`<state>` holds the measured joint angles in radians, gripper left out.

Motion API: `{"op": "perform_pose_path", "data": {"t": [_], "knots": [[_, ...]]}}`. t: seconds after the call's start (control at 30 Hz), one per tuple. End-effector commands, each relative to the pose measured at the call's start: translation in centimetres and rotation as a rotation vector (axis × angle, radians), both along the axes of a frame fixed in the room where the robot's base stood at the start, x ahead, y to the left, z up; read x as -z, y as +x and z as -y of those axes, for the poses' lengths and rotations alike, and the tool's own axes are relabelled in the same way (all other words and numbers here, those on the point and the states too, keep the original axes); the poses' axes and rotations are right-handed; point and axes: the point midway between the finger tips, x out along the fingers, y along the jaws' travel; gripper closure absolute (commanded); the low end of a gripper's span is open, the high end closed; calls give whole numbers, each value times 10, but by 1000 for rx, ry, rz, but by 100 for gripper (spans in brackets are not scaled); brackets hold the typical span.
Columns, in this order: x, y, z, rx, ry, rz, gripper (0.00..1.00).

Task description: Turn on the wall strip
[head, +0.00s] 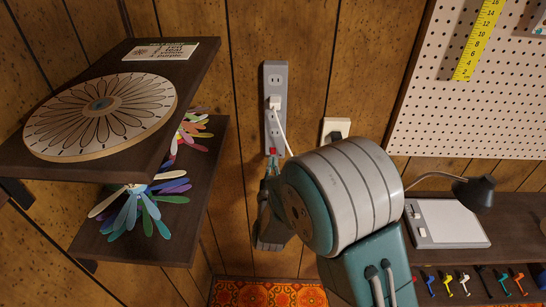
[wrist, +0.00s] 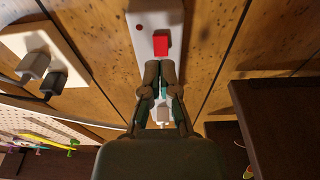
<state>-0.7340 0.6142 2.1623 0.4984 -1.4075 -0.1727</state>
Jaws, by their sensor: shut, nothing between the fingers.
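The wall strip (head: 275,77) is a tall grey power strip fixed upright on the wood-panelled wall. A white plug (head: 275,102) sits in it, with a cord hanging down. Its red switch (head: 272,152) is near the strip's lower end and shows clearly in the wrist view (wrist: 161,45), with a small red dot beside it. My gripper (head: 270,163) is shut and empty, its tips right by the red switch. In the wrist view the fingertips (wrist: 161,66) are at the switch's edge; I cannot tell whether they touch. The fingers hide part of the strip.
A wall outlet (head: 337,126) with a dark plug is right of the strip. Dark shelves at left hold a patterned round disc (head: 101,117) and colourful petal-shaped pieces (head: 145,207). A pegboard (head: 480,100) and a lamp (head: 475,194) are at right.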

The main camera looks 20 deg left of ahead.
Motion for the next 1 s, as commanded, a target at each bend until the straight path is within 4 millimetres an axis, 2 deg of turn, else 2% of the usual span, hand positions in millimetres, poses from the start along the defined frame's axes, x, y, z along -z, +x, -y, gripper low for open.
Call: {"op": "perform_pose_path", "data": {"t": [0.1,0.2,0.67,1.0], "knots": [[-2,15,-3,2,1,0,100],[-3,21,-5,1,0,-1,100],[-4,25,-6,1,-3,-13,100],[-12,34,-9,4,-39,-175,100]]}}
